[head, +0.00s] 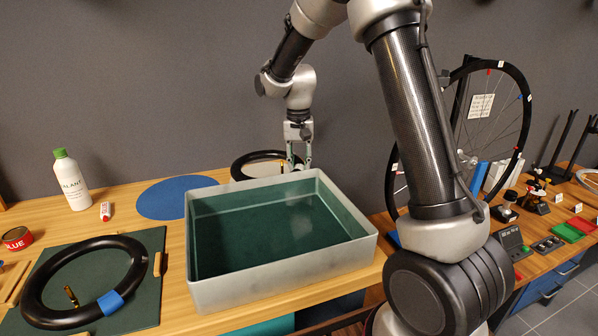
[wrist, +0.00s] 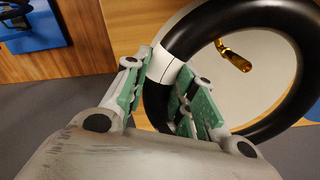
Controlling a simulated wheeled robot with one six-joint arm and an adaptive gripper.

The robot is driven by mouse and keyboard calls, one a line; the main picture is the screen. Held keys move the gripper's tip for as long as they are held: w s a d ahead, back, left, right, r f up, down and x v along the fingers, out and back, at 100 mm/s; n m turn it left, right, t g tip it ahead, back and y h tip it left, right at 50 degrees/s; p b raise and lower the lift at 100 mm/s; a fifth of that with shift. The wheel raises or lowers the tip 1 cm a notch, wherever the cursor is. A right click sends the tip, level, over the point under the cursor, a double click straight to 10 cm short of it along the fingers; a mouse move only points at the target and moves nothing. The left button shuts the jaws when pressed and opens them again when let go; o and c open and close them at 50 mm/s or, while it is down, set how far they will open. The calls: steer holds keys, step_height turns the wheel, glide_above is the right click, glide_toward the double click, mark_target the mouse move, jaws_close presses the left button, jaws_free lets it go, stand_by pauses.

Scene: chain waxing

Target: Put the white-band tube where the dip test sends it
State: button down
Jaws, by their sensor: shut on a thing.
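In the wrist view the tube (wrist: 288,25) lies over a pale round patch (wrist: 240,80), with a brass valve (wrist: 236,58) inside the ring. My gripper (head: 298,163) is shut on the tube. In the wrist view my gripper (wrist: 168,82) has its green-padded fingers on either side of the ring at the white band (wrist: 164,66). The open tank (head: 250,285) has pale walls and a dark green inside. The tank partly hides the tube.
A blue-band tube (head: 35,285) lies on a green mat (head: 150,245) at front left. A blue round patch (head: 172,197) is bare. A white bottle (head: 72,185), a red-and-white small tube (head: 105,211) and a glue tin (head: 17,239) stand left. A wheel (head: 525,110) stands right.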

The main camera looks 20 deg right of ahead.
steer(key=shift+f, duration=0.9)
steer(key=shift+w+f, duration=0.2)
steer(key=shift+f, duration=0.25)
steer(key=c, duration=1.2)
jaws_free()
steer(key=shift+f, duration=0.1)
steer(key=shift+o, duration=0.2)
